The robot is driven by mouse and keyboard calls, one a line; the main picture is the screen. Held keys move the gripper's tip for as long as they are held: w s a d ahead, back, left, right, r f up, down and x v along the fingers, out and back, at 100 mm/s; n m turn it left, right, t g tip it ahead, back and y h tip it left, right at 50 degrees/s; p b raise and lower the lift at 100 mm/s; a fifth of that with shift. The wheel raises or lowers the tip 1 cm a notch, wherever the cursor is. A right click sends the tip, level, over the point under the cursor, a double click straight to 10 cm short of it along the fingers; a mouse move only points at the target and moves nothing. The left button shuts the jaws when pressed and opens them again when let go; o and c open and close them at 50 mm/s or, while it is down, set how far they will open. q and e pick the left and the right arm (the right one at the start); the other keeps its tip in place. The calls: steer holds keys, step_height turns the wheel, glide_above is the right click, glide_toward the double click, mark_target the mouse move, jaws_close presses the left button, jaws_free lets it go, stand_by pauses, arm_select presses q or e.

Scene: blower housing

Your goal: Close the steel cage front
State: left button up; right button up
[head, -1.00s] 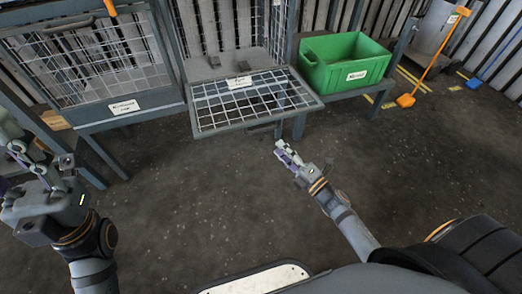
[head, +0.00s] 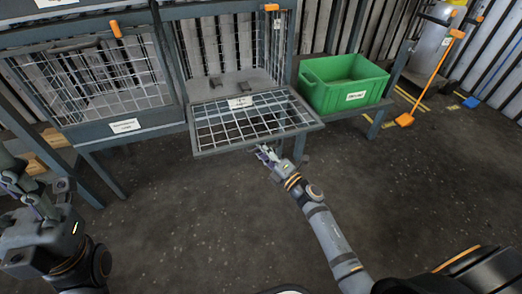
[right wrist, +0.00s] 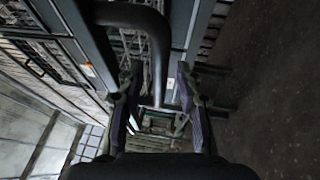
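The steel cage front (head: 226,147) is a grey framed wire-mesh panel with a white label. In the head view it is folded down, sticking out nearly flat from the middle cage (head: 225,60), whose opening is uncovered. My right gripper (head: 266,152) is just in front of and below the panel's front edge; I cannot tell whether it touches.
A labelled mesh-fronted cage (head: 95,80) stands to the left, its front upright. A green bin (head: 345,85) sits on a stand to the right. An orange-handled tool (head: 430,80) leans farther right. The floor (head: 190,220) in front is clear.

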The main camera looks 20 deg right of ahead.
steer(key=shift+c, duration=0.2)
jaws_close()
steer(key=shift+r, duration=0.1)
stand_by(0.4)
